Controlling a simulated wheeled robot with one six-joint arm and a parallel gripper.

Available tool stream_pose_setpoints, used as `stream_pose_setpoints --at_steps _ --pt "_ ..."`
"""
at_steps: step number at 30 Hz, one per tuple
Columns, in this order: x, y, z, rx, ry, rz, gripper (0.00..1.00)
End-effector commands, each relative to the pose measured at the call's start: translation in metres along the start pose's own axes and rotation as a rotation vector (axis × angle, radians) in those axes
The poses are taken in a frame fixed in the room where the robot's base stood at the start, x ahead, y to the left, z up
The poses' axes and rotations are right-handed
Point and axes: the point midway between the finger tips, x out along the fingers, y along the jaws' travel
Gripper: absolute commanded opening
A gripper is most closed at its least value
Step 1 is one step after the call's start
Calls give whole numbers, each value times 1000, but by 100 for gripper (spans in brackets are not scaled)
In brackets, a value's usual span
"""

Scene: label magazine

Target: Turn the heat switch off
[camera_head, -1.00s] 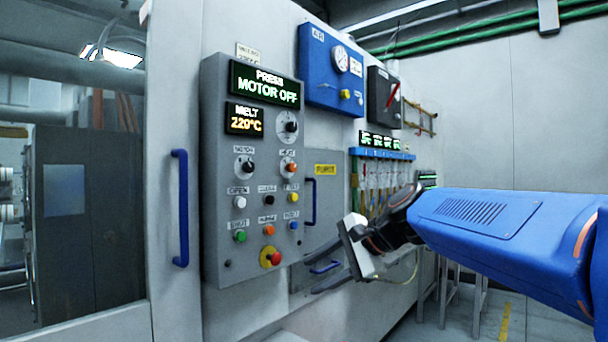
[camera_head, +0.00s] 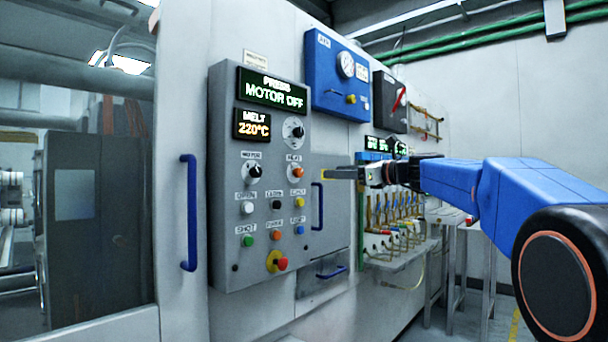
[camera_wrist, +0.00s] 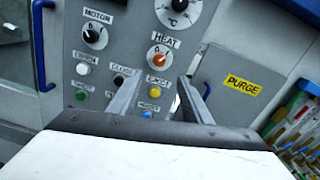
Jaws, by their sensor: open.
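The heat switch (camera_head: 296,173) is an orange rotary knob on a white dial, on the right side of the grey control panel (camera_head: 225,220). In the wrist view the heat switch (camera_wrist: 159,53) sits under its HEAT label, beyond and just above the fingertips. My gripper (camera_head: 328,173) reaches in from the right, its tips to the right of the switch and apart from it. In the wrist view the two fingers of my gripper (camera_wrist: 160,85) are spread with nothing between them. The knob's exact pointer setting is too small to read.
The black motor knob (camera_head: 255,171) is left of the heat switch. Several push buttons and a red emergency stop (camera_head: 281,264) lie below. A blue handle (camera_head: 318,206) stands on the PURGE door, close to my gripper. A blue air box (camera_head: 335,75) is above.

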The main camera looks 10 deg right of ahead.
Motion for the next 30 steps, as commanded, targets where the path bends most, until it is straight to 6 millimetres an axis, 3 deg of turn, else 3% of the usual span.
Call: stream_pose_setpoints --at_steps 18,24,30 --pt "110 1 -1 -2 1 3 45" --pt "132 1 0 -1 1 2 45" --pt "141 1 0 -1 1 1 45"
